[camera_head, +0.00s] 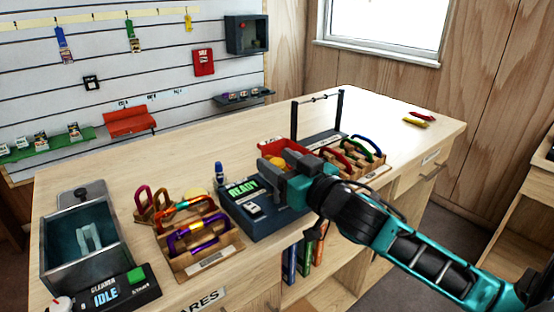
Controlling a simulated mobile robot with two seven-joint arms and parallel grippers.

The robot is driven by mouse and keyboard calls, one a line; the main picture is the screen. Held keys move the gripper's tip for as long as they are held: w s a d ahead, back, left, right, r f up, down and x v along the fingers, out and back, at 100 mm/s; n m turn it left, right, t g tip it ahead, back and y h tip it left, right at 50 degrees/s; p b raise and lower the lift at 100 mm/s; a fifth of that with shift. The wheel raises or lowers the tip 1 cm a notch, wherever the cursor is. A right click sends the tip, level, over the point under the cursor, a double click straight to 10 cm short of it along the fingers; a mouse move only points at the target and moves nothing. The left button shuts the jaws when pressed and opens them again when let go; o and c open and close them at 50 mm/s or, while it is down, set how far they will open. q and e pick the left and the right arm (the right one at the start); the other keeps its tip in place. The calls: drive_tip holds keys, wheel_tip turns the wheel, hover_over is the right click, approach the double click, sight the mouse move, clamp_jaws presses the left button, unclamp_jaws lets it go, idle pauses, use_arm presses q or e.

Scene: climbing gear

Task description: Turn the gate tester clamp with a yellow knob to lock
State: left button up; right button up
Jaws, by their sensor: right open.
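The gate tester is a dark blue box (272,226) on the wooden counter, with a green screen reading READY. A yellow-orange knob (276,161) shows at its back, partly hidden behind my right gripper. My right gripper (280,178) comes in from the right over the tester, with its open jaws close to the knob. I cannot tell whether the fingers touch the knob. The clamp under the knob is mostly hidden by the gripper. My left gripper is not in view.
Left of the tester are a wooden rack (208,262) of coloured carabiners and a cleaner (118,290) reading IDLE. Right of it are another carabiner rack (368,170) and a black bar stand (342,112). A red tray (272,146) lies behind. The counter's far right is mostly clear.

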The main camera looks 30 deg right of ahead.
drive_tip(key=shift+w, duration=0.55)
drive_tip(key=shift+c, duration=0.2)
clamp_jaws()
